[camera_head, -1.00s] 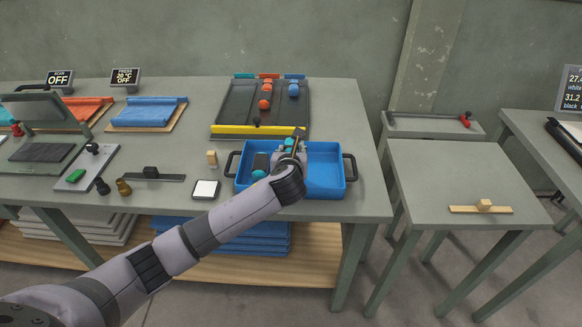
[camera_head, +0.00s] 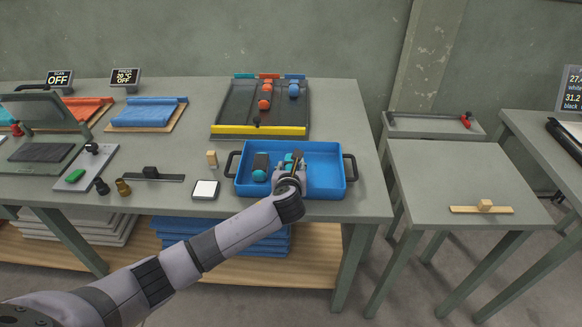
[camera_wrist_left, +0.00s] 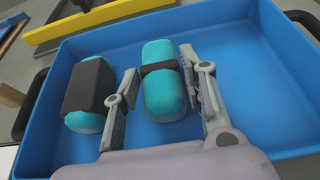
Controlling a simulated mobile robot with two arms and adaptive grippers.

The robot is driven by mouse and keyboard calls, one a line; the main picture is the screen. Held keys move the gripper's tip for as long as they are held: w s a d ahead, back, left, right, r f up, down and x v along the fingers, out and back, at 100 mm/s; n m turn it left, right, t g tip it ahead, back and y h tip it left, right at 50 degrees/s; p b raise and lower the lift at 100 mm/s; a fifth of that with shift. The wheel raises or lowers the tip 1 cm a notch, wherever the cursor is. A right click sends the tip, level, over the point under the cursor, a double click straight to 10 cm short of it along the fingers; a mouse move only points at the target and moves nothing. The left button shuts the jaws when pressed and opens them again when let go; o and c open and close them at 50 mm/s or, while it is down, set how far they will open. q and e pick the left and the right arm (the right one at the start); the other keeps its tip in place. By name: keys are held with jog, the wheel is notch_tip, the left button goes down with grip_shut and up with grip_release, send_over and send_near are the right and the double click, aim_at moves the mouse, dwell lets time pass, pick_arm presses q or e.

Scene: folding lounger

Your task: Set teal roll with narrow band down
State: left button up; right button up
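The teal roll with a narrow dark band (camera_wrist_left: 163,98) lies in the blue tray (camera_wrist_left: 255,85), in the left wrist view. A second teal roll with a wide dark band (camera_wrist_left: 89,90) lies to its left in the tray. My left gripper (camera_wrist_left: 158,65) has one finger on each side of the narrow-band roll. Its fingers are apart, with a gap showing at the left finger. In the head view the gripper (camera_head: 291,165) is down in the tray (camera_head: 325,165), partly hiding the narrow-band roll. The wide-band roll (camera_head: 260,163) is left of it.
A dark sorting board (camera_head: 238,102) with a yellow front edge (camera_head: 260,130) and coloured balls stands behind the tray. A small wooden block (camera_head: 212,158) and a white-topped square (camera_head: 206,189) are left of it. The tray's right part is empty.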

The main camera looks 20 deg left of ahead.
pick_arm(q)
jog(key=o, duration=0.3)
jog(key=shift+r, duration=0.1)
jog(key=shift+s+d+r, duration=0.1)
jog(key=shift+s, duration=0.05)
jog(key=v, duration=1.1)
jog(key=shift+s+d, duration=0.1)
jog(key=shift+s, duration=0.25)
